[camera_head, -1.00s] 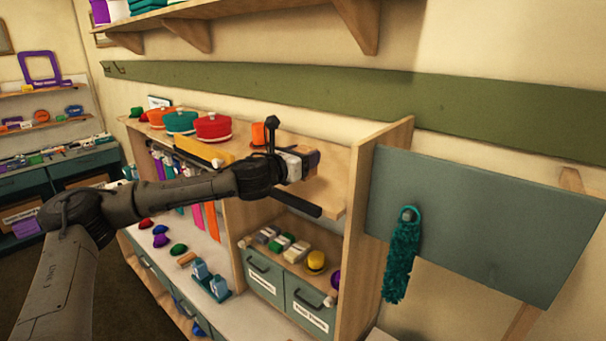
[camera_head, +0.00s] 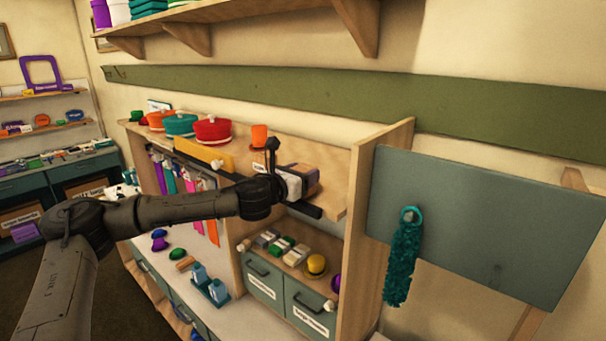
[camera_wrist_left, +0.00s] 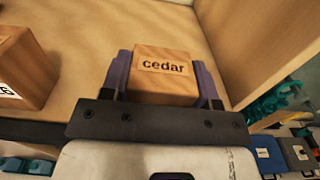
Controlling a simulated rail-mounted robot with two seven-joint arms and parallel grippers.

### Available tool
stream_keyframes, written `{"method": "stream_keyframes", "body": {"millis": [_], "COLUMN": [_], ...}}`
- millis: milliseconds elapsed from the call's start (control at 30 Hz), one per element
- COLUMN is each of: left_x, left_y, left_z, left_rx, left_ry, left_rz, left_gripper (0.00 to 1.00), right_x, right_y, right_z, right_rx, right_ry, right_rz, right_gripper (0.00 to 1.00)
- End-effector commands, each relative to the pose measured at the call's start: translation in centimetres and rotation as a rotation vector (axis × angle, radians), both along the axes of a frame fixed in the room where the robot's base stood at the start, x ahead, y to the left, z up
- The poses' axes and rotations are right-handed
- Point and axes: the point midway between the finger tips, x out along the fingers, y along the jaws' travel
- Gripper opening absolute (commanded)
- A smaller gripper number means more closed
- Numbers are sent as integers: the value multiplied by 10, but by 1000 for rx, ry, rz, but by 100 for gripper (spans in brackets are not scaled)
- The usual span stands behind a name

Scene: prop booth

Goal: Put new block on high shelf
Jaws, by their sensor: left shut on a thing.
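My left gripper (camera_head: 304,180) is shut on a wooden block; in the left wrist view the block (camera_wrist_left: 165,75) reads "cedar" and sits between the two purple fingers (camera_wrist_left: 165,85). The gripper is at the front of the cabinet's upper wooden shelf (camera_head: 335,197), and the wrist view shows the bare shelf board (camera_wrist_left: 110,35) behind the block. I cannot tell whether the block touches the board. Another wooden block (camera_wrist_left: 22,70) with a partly cut-off label stands to the left in the wrist view. My right gripper is not in view.
An orange cup (camera_head: 259,136) and red (camera_head: 212,129) and teal (camera_head: 180,124) round hats stand left of the gripper. The cabinet's upright side panel (camera_head: 365,220) is close on the right. Small blocks and a yellow hat (camera_head: 316,265) lie on the compartment below.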

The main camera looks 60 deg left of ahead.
Motion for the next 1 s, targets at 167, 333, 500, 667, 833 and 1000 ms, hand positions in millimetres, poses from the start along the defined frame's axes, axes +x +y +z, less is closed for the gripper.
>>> {"method": "stream_keyframes", "body": {"millis": [167, 333, 500, 667, 833, 1000], "left_x": [0, 0, 0, 0, 0, -16], "left_y": [0, 0, 0, 0, 0, -5], "left_z": [-5, -4, -4, -3, 13, 4], "left_rx": [0, 0, 0, 0, 0, 10], "left_ry": [0, 0, 0, 0, -2, -1], "left_rz": [0, 0, 0, 0, 0, -1], "left_gripper": [56, 72, 80, 80, 80, 80], "right_x": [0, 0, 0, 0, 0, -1], "right_y": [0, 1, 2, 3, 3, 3], "right_z": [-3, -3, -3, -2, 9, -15], "right_rx": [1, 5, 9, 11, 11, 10], "right_ry": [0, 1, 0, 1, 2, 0], "right_rz": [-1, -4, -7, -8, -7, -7], "right_gripper": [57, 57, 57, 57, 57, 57]}}
